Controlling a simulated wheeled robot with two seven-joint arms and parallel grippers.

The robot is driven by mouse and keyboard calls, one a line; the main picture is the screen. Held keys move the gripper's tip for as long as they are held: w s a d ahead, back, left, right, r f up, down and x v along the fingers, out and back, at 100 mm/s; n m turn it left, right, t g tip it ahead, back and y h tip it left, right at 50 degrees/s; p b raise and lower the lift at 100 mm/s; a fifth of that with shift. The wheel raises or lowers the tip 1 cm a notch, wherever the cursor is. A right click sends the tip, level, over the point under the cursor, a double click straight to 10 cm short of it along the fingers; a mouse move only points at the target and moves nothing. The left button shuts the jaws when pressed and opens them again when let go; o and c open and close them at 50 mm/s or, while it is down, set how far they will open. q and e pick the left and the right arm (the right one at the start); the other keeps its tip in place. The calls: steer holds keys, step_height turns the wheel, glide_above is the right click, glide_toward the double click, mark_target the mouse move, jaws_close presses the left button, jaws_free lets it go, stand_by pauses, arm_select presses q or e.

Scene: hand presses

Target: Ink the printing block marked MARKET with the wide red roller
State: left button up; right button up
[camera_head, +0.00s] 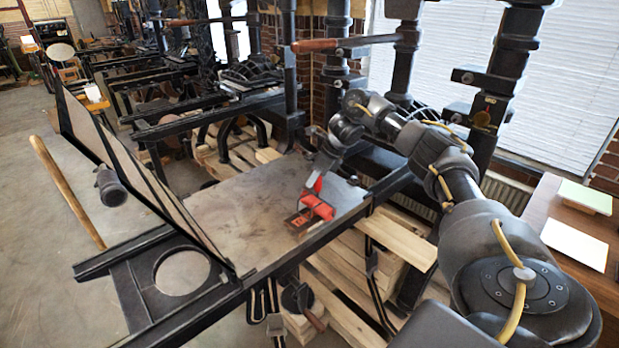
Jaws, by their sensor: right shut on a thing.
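My right gripper (317,182) is shut on the handle of the wide red roller (317,206). It reaches down from the right over the flat metal press bed (235,210). The roller is low over the bed, at the right edge of a small dark printing block with reddish patches (299,219). The roller hides part of the block. I cannot tell whether the roller touches it, and its lettering is too small to read. My left gripper is not in view.
A tall hinged frame (135,170) stands up along the bed's left side. Black press columns (505,70) rise behind on the right. A wooden side table (545,210) holds pale sheets at the right. The bed's left part is clear.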

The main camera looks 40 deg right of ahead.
steer(key=shift+d, duration=0.3)
steer(key=shift+a, duration=0.1)
